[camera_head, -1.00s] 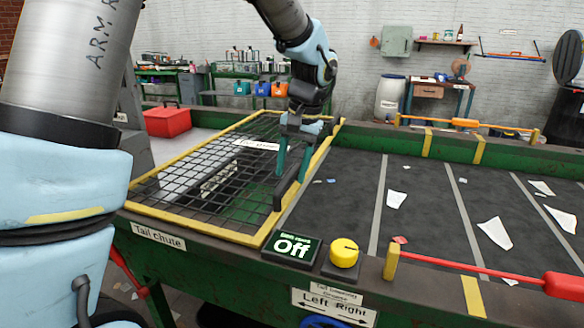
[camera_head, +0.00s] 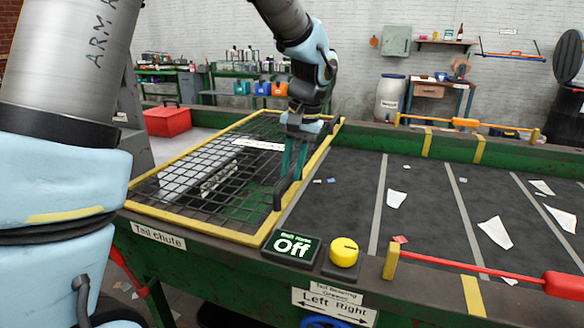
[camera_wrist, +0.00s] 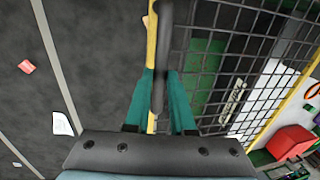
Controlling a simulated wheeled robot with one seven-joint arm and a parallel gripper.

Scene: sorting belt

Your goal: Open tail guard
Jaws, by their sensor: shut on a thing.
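The tail guard (camera_head: 196,222) is a black wire mesh in a yellow frame, lying over the tail chute at the left end of the belt. It looks flat and closed. A dark handle bar (camera_head: 284,188) runs along its right edge. My gripper (camera_head: 291,180) is over that edge with its teal fingers pointing down, shut on the handle. In the wrist view the tail guard's mesh (camera_wrist: 245,50) fills the right side, and the handle (camera_wrist: 160,60) passes between the two fingers (camera_wrist: 160,95). Part of the handle is hidden by the fingers.
The belt (camera_head: 340,215) to the right carries scattered scraps. A red toolbox (camera_head: 168,121) stands behind the guard.

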